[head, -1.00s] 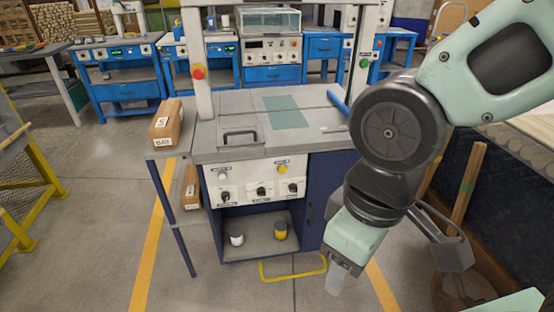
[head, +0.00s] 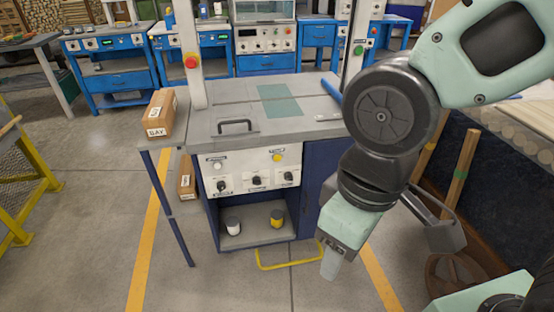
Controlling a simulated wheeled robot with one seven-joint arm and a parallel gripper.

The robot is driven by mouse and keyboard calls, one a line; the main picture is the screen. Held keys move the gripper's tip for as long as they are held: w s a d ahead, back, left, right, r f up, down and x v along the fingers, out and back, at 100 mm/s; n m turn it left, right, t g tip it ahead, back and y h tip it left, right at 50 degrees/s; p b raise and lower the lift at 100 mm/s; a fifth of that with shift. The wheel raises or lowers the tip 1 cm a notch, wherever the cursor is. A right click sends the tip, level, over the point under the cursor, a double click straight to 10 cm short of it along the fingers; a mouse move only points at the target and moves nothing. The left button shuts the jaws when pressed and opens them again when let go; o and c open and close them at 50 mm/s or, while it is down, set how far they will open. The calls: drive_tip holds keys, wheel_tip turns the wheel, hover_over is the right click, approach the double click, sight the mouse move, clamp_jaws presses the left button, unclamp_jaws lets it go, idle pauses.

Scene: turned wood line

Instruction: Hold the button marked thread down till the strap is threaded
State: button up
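The strapping machine (head: 262,123) stands ahead with a grey top and a white front panel (head: 235,178). The panel carries a white button (head: 217,165) at left and a yellow button (head: 277,158) at right, each under a small label. Three dark knobs sit below them. The labels are too small to read, so I cannot tell which button is marked thread. My gripper (head: 330,268) hangs low in front of the machine, right of the panel and apart from it. Its fingers point down; whether they are open does not show. No strap is clearly visible.
A cardboard box (head: 160,113) lies on a side shelf at left. A red button (head: 191,62) and a green button (head: 358,50) are on the posts. A yellow foot bar (head: 290,265) runs low in front. Floor is clear at front left; timber leans at right.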

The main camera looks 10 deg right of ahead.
clamp_jaws()
idle(1.7)
